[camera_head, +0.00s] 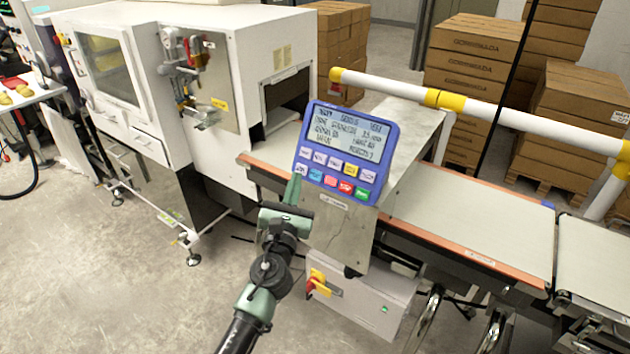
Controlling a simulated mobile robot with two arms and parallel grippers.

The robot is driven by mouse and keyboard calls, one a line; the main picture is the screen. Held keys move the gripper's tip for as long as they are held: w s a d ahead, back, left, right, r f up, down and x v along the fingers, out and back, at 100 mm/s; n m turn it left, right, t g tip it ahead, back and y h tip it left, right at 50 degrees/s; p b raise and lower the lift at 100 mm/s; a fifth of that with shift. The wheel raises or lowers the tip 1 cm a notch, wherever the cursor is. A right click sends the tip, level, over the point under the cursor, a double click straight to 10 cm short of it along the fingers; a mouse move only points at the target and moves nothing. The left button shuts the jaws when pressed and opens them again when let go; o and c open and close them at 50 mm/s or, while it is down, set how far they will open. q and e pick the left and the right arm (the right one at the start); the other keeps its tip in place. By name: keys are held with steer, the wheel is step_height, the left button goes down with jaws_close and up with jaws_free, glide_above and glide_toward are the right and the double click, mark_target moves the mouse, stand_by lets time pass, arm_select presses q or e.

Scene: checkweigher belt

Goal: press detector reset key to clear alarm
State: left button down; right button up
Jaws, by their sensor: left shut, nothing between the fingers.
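The detector's control panel (383,143) has a blue frame, a lit screen (346,134) with dark text, and two rows of coloured keys below. The lower row includes a red key (346,187) and a green key (362,193); the key labels are too small to read, so I cannot tell which one is reset. My left gripper (293,188) is shut and empty. Its fingertips point up beside the panel's lower left edge, left of the keys; I cannot tell whether they touch it. My right gripper is not in view.
The panel sits on a metal housing (338,232) over the conveyor belt (470,222). A white-and-yellow guard rail (490,111) runs behind. A white machine (245,60) stands at left. A grey cabinet with a red-yellow switch (318,282) is below. Floor at lower left is clear.

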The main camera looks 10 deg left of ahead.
mark_target(316, 175)
arm_select(q)
steer(key=w+b, duration=0.1)
steer(key=w+d+f+b, duration=0.1)
steer(key=w, duration=0.1)
steer(key=w+f+b, duration=0.1)
steer(key=shift+w+d+f, duration=0.25)
steer(key=shift+w+d, duration=0.05)
stand_by(0.6)
stand_by(1.2)
steer(key=shift+w+d+f+b, duration=0.15)
steer(key=shift+w+f+b, duration=0.05)
steer(key=shift+w+b, duration=0.15)
